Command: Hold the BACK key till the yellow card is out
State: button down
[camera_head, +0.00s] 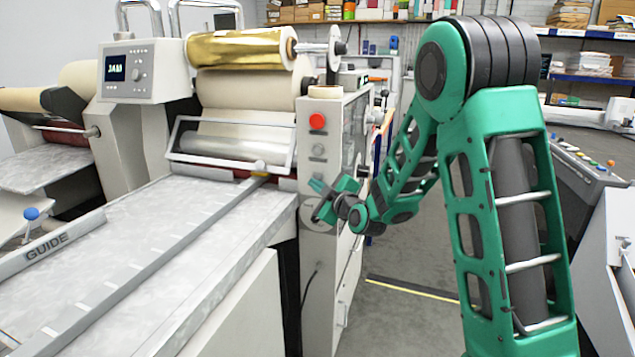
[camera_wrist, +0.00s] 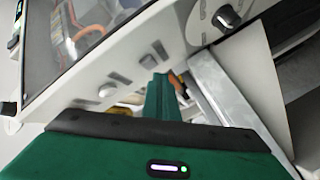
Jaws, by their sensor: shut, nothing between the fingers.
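My gripper (camera_head: 316,187) is shut and empty in front of the machine's end panel, below the red button (camera_head: 317,121) and two grey keys (camera_head: 319,160). In the wrist view my gripper (camera_wrist: 160,85) points at a pale panel with grey keys (camera_wrist: 106,90). I cannot read which key is BACK, nor tell whether a fingertip touches one.
The machine's display (camera_head: 115,73) appears to read JAM. A gold foil roll (camera_head: 235,48) sits above the rollers. A guide rail (camera_head: 60,243) with a blue knob is at left. A grey console (camera_head: 590,165) stands at right. Floor between is clear.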

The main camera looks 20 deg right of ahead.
jog(key=shift+w+d, duration=0.1)
jog(key=shift+w+d, duration=0.15)
jog(key=shift+w, duration=0.1)
jog(key=shift+w+d, duration=0.25)
jog(key=shift+w, duration=0.05)
dwell(2.6)
jog(key=shift+s, duration=0.1)
dwell(2.3)
jog(key=shift+s+a, duration=0.5)
jog(key=shift+s, duration=0.05)
jog(key=shift+s, duration=0.1)
jog(key=shift+s+a, duration=0.75)
jog(key=shift+s, duration=0.25)
jog(key=shift+s+a, duration=0.7)
jog(key=shift+s, duration=0.25)
